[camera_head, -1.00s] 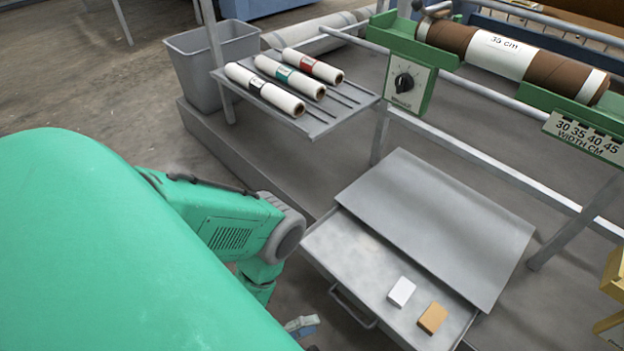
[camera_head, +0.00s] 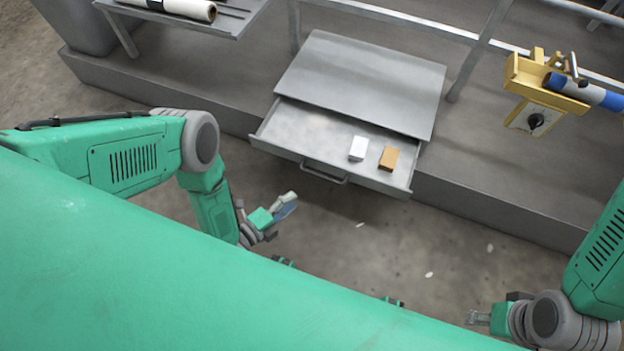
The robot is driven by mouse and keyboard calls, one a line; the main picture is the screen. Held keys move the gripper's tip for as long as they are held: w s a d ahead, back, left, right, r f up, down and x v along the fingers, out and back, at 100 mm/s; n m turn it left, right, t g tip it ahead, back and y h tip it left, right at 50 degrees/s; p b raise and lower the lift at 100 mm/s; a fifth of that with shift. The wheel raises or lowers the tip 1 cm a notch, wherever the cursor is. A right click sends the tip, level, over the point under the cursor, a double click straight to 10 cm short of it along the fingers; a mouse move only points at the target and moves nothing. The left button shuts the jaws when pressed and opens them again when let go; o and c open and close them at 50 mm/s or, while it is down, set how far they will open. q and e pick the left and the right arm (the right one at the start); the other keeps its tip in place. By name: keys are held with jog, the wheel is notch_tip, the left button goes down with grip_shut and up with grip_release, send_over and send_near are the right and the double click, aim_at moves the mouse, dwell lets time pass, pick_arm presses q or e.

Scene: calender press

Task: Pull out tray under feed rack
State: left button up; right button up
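The grey metal tray (camera_head: 305,130) sticks partly out from under a flat grey cover (camera_head: 360,85), like an open drawer. Its bar handle (camera_head: 325,177) is on its front face. A white block (camera_head: 358,148) and an orange-brown block (camera_head: 389,158) lie in the tray towards its right end. My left gripper (camera_head: 286,205) is in front of the tray, below and left of the handle, apart from it. It holds nothing I can see; its opening is unclear. My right gripper (camera_head: 474,318) is low at the right, far from the tray, also too small to read.
The feed rack (camera_head: 232,22) with a white roll (camera_head: 190,8) is at the upper left, cut by the frame. A grey plinth (camera_head: 490,212) runs beneath the tray. A yellow bracket (camera_head: 538,80) holding a blue roll stands at right. Bare floor (camera_head: 390,245) lies in front.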

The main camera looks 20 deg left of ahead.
pick_arm(q)
jog(key=b, duration=0.2)
send_near(323, 176)
jog(key=f, duration=0.1)
jog(key=b+x, duration=0.3)
jog(key=x, duration=0.6)
jog(key=shift+w, duration=0.15)
jog(key=shift+w+d, duration=0.3)
jog(key=shift+d, duration=0.05)
jog(key=shift+a, duration=0.2)
grip_shut()
pick_arm(e)
jog(key=f, duration=0.6)
jog(key=shift+w+d, duration=0.15)
jog(key=shift+d, duration=0.05)
